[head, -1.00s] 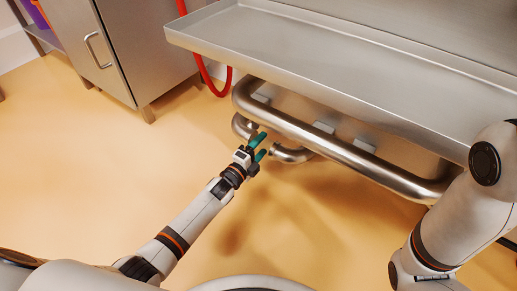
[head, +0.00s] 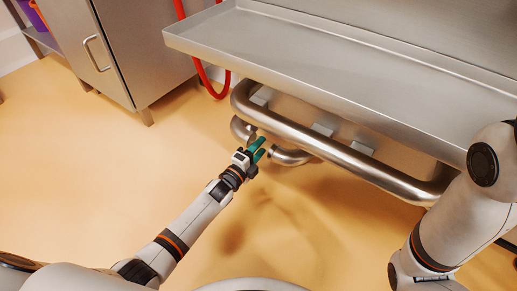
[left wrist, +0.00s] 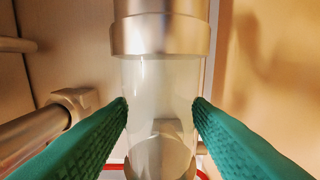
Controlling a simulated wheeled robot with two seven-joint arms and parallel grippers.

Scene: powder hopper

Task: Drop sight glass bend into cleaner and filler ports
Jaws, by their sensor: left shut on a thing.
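The sight glass bend shows in the left wrist view as a clear glass tube (left wrist: 160,100) with a wide metal collar (left wrist: 160,36) above it. In the head view its curved metal end (head: 290,157) shows under the steel shelf, and the glass is mostly hidden by my fingers. My left gripper (head: 260,149) is shut on the glass, with one green finger on each side of it. My right gripper is out of view; only part of that arm shows at the right. I cannot make out the cleaner and filler ports.
A steel shelf (head: 340,58) overhangs the work spot, with a thick steel rail (head: 340,152) below its front edge. Another curved pipe (head: 241,129) is just left of the fingers. A red hose (head: 205,75) hangs beside the steel cabinet (head: 135,50). The yellow floor in front is clear.

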